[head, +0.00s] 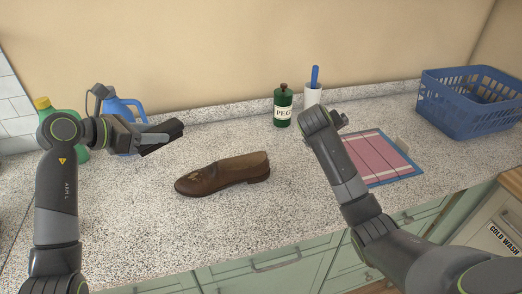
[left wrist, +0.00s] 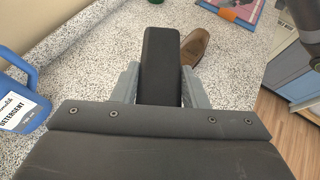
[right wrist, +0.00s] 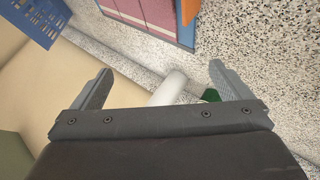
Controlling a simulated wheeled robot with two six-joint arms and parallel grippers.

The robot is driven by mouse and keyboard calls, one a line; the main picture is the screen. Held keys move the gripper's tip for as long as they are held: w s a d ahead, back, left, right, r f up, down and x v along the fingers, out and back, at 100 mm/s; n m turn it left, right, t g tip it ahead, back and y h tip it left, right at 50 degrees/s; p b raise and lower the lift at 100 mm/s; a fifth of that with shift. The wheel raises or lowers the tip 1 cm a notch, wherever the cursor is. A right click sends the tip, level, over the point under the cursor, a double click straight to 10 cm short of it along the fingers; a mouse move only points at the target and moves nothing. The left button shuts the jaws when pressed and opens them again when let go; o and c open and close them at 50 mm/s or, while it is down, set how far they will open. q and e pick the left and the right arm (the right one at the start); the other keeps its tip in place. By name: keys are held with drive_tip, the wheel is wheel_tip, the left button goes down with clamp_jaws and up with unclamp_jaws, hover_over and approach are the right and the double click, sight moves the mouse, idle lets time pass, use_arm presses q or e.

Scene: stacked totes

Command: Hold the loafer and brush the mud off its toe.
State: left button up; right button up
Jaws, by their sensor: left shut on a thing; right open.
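The brown loafer (head: 232,175) lies sole down on the speckled counter, toe to the left. Small tan marks show on the top of its toe end. In the left wrist view, part of the loafer (left wrist: 196,45) shows beyond the fingers. My left gripper (head: 160,137) is above the counter, up and left of the toe, apart from the shoe. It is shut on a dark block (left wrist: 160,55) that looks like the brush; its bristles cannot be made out. My right gripper (right wrist: 162,78) is open and empty, right of the loafer; its fingers are mostly hidden in the head view.
A blue detergent jug (head: 122,108) and a green bottle (head: 46,104) stand behind my left arm. A blue-edged board (head: 401,178) with pink cloth and a blue basket (head: 457,116) are right. Counter around the loafer is clear.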

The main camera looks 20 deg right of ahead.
drive_tip(key=a+m+y, duration=0.1)
drive_tip(key=a+y, duration=0.3)
drive_tip(key=a, duration=0.7)
drive_tip(key=g+y, duration=0.1)
drive_tip(key=y, duration=0.2)
approach(257, 168)
drive_tip(key=w+f, duration=0.1)
drive_tip(key=w, duration=0.1)
drive_tip(key=shift+m, duration=0.3)
drive_tip(key=x, duration=1.1)
drive_tip(key=shift+s+d+f, duration=0.1)
drive_tip(key=shift+d+f, duration=0.25)
drive_tip(key=shift+d, duration=0.05)
drive_tip(key=c, duration=1.3)
